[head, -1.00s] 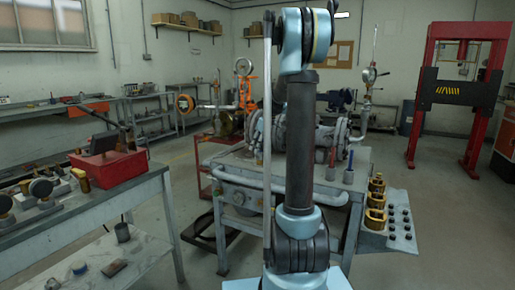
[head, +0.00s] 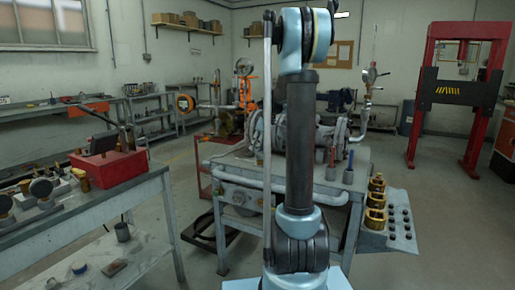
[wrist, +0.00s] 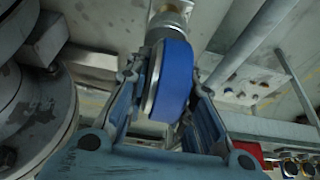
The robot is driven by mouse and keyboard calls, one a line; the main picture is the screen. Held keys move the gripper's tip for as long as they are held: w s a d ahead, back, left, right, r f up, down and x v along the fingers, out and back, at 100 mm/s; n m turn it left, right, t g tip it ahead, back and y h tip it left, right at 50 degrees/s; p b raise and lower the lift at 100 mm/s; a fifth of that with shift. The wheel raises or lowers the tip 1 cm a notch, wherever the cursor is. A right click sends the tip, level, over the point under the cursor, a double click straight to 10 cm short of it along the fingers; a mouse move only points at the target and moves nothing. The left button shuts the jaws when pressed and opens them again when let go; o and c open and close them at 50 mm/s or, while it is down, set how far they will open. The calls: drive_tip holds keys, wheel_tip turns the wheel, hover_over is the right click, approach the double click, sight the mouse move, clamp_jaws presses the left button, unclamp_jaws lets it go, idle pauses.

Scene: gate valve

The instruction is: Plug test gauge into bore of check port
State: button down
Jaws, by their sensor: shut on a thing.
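In the wrist view a round gauge with a blue casing (wrist: 177,82) and a metal rim is held between the two fingers of my gripper (wrist: 162,88). My gripper is shut on the gauge's sides. A pale metal fitting (wrist: 168,25) stands in line with the gauge, right at its far end. I cannot tell whether this fitting is the gauge's stem or the check port, and no bore opening shows. In the head view my gripper and the held gauge are hidden behind my arm.
A large grey flange (wrist: 35,115) is close on the left in the wrist view. In the head view the valve (head: 330,135) rests on the grey workbench (head: 225,165). Other gauges (head: 42,188) and a red box (head: 108,165) stand on the left bench.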

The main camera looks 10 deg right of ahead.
drive_tip(key=shift+f, duration=1.2)
idle(1.9)
drive_tip(key=c, duration=0.8)
unclamp_jaws()
drive_tip(key=shift+r, duration=4)
